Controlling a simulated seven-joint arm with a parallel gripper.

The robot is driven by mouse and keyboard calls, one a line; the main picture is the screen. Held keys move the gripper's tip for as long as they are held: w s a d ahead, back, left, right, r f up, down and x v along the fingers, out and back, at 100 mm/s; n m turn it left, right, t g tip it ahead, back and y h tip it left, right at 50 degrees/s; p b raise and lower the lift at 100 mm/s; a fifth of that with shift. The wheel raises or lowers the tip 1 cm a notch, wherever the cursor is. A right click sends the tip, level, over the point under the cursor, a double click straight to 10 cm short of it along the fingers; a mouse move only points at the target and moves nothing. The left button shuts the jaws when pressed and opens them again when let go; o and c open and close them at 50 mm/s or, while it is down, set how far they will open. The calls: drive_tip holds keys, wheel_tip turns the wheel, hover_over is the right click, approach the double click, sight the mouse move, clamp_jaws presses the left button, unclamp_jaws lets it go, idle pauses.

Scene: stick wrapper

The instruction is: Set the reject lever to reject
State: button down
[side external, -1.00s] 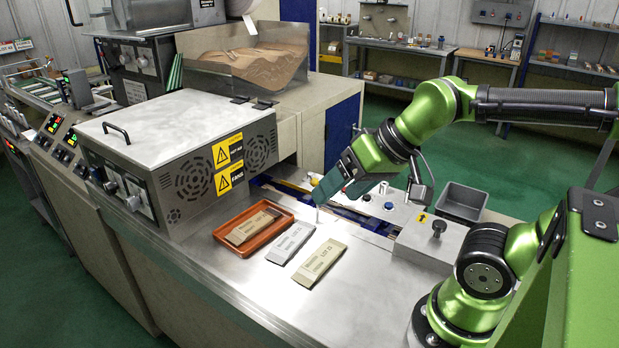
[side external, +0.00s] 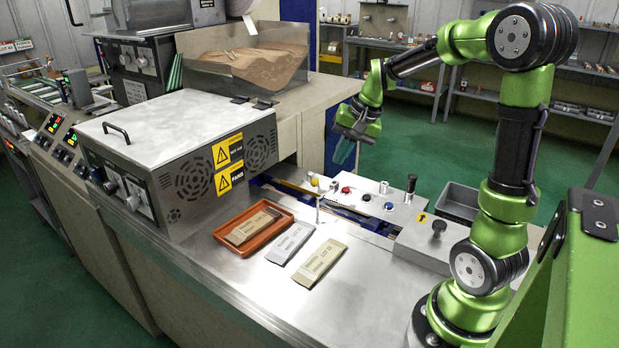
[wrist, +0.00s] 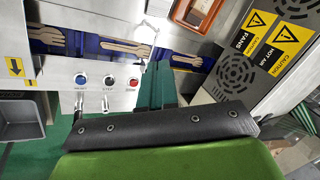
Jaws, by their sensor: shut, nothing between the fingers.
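The control plate (side external: 400,205) on the machine carries buttons and an upright black-handled lever (side external: 411,186) at its back right. A black knob (side external: 438,228) sits on the box with the yellow arrow. I cannot read which of these is the reject lever, nor its setting. My gripper (side external: 344,152) is shut and empty, raised above and behind the plate, apart from everything. In the wrist view its teal fingers (wrist: 156,86) show beside the blue (wrist: 81,79) and red (wrist: 132,80) buttons.
An orange tray (side external: 222,232) holds a wrapped pack; two more packs lie beside it. A hot-air box (side external: 175,140) stands at left. A grey bin (side external: 477,191) is at the plate's right. Wooden cutlery (wrist: 125,46) lies in the blue channel. The counter front is clear.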

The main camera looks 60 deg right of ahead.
drive_tip(key=w+d+f+m, duration=0.1)
drive_tip(key=w+d, duration=0.1)
drive_tip(key=d, duration=0.4)
drive_tip(key=w+d+f+m, duration=0.1)
drive_tip(key=w+d+m, duration=0.1)
drive_tip(key=d, duration=0.4)
drive_tip(key=shift+w+d+f+t, duration=0.3)
drive_tip(key=shift+f, duration=0.1)
drive_tip(key=shift+f, duration=0.1)
approach(317, 181)
drive_tip(key=f, duration=0.3)
drive_tip(key=shift+s+d+f, duration=0.15)
drive_tip(key=shift+d+f, duration=0.2)
drive_tip(key=shift+w+a+f, duration=0.2)
drive_tip(key=shift+w+f, duration=0.4)
drive_tip(key=shift+w, duration=0.1)
drive_tip(key=shift+w+a+f, duration=0.15)
drive_tip(key=shift+w+f, duration=0.5)
drive_tip(key=shift+w, duration=0.1)
drive_tip(key=shift+a, duration=0.1)
drive_tip(key=shift+w+a+m, duration=0.1)
drive_tip(key=shift+a+m, duration=0.05)
drive_tip(key=shift+m, duration=0.15)
